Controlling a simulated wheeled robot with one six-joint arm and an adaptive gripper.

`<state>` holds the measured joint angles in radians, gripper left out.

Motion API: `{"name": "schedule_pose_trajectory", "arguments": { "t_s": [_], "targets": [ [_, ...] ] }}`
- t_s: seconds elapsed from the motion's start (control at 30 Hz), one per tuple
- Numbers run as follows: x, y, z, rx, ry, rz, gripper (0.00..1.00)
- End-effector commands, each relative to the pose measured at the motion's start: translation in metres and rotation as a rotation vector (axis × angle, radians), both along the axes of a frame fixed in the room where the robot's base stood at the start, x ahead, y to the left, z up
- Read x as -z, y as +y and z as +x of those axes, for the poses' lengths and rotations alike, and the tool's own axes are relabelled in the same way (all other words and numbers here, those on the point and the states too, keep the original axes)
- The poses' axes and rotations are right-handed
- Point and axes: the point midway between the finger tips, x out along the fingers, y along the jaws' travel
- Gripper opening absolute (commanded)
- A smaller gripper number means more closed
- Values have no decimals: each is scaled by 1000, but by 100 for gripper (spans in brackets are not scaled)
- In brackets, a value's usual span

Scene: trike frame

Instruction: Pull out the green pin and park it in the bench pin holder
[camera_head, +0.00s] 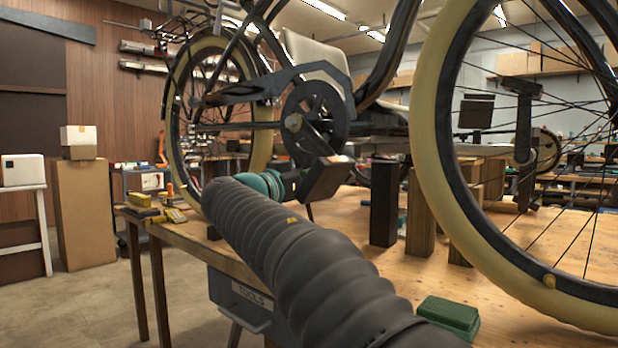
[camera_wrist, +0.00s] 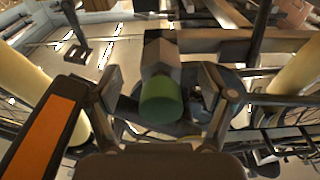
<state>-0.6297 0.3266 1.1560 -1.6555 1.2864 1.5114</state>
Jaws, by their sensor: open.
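The green pin (camera_wrist: 161,101) shows its rounded green end in the wrist view, in front of a grey block (camera_wrist: 162,52). My gripper (camera_wrist: 158,84) is open, with one finger on each side of the green end. Gaps show between the fingers and the pin, and I cannot tell any contact. The pin's shaft is hidden. In the head view my arm reaches over the bench towards the trike's crank (camera_head: 314,124). The pin cannot be made out there, and I cannot identify the pin holder in either view.
The trike's front wheel (camera_head: 440,112) stands at the right and a rear wheel (camera_head: 181,118) at the left. Dark and wooden posts (camera_head: 419,215) rise from the bench (camera_head: 410,268). A green box (camera_head: 448,314) lies near its front. Yellow items (camera_head: 152,215) lie at its left end.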

Motion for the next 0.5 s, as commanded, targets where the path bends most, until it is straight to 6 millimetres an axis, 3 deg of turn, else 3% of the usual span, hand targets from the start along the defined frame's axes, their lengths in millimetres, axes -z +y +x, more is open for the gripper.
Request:
{"name": "schedule_pose_trajectory", "arguments": {
  "t_s": [0.3, 0.5],
  "targets": [
    [5, 30, -37, -3, 0, -2, 83],
    [7, 40, -50, -2, 0, 0, 83]
  ]
}}
